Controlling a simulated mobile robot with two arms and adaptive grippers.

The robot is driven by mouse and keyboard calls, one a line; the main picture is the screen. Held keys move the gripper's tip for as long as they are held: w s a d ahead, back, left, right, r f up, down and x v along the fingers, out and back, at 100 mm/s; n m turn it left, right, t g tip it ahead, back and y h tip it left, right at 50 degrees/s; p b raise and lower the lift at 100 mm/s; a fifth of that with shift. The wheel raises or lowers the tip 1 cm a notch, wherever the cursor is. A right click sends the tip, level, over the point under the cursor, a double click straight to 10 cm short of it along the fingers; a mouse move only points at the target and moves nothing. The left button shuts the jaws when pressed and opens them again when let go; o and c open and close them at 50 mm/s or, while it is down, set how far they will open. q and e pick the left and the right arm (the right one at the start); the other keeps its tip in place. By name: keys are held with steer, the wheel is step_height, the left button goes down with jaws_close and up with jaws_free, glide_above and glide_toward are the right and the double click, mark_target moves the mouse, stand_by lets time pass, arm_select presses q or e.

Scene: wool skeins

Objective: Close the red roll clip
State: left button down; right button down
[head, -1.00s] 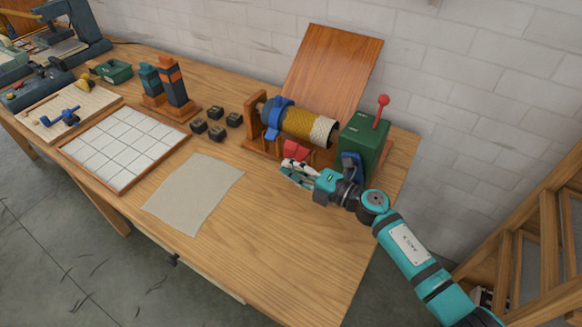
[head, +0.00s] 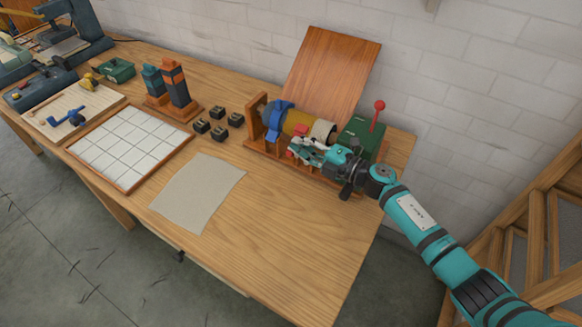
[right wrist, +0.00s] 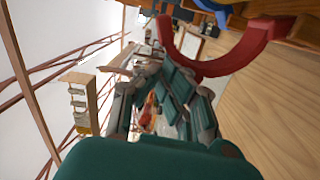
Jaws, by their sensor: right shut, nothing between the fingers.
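The roll (head: 298,120), wound in mustard and cream, lies in a wooden stand at the back of the table. The red clip (head: 300,129) shows as a small red patch on the roll's front side, partly hidden by my right gripper (head: 297,147). In the right wrist view the red clip (right wrist: 225,66) is a curved arm beside the shut fingers. I cannot tell whether the clip is fully closed. A blue clip (head: 275,118) sits around the roll's left end. My right gripper is shut and empty, close in front of the roll. My left gripper is not in view.
A green box (head: 359,136) with a red-knobbed lever (head: 378,106) stands right of the roll. A wooden board (head: 330,72) leans behind. Several small dark blocks (head: 218,132) stand left of the stand. A grey cloth (head: 198,193) lies in front; the table's front right is clear.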

steer(key=shift+w+d+r+m, duration=0.35)
steer(key=shift+w+d+m, duration=0.1)
steer(key=shift+w, duration=0.2)
steer(key=shift+w+d+r+m, duration=0.3)
steer(key=shift+w+d+m, duration=0.15)
steer(key=shift+w, duration=0.2)
steer(key=shift+w+d+r+m, duration=0.4)
steer(key=shift+w+m, duration=0.1)
steer(key=shift+w, duration=0.15)
